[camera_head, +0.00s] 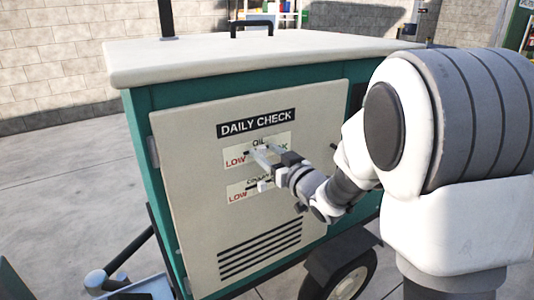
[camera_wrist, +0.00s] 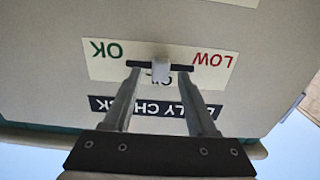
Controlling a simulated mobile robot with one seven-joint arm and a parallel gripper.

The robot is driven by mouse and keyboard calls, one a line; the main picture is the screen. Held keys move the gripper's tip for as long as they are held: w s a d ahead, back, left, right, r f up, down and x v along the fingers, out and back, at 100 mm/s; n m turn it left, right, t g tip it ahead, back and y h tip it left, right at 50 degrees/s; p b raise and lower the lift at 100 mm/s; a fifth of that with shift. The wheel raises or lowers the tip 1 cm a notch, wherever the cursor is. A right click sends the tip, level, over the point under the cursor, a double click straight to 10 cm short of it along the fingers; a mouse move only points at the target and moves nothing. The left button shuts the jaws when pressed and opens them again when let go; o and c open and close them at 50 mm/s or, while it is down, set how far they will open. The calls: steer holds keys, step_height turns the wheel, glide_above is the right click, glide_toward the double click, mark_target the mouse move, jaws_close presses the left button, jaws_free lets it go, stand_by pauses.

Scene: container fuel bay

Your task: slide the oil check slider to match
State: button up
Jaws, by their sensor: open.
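The oil check slider is a small pale knob (camera_wrist: 161,70) on a dark slot, seen upside down in the wrist view. It sits near the middle of the slot, between the green OK at left and the red LOW at right. The oil label (camera_head: 235,160) is on the cabinet's panel under the DAILY CHECK sign (camera_head: 257,123). My gripper (camera_wrist: 158,74) is open, its fingertips at the panel with one on each side of the knob. I cannot tell whether either finger touches it. In the head view my gripper (camera_head: 264,153) partly covers the label and hides the knob.
A second label (camera_head: 240,194) with its own pale knob (camera_head: 263,184) lies just below the oil label, close to my gripper. Vent slots (camera_head: 260,250) are lower on the panel. The cabinet's white top (camera_head: 250,55) overhangs above. A wheel (camera_head: 345,276) is below.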

jaws_close()
stand_by(1.3)
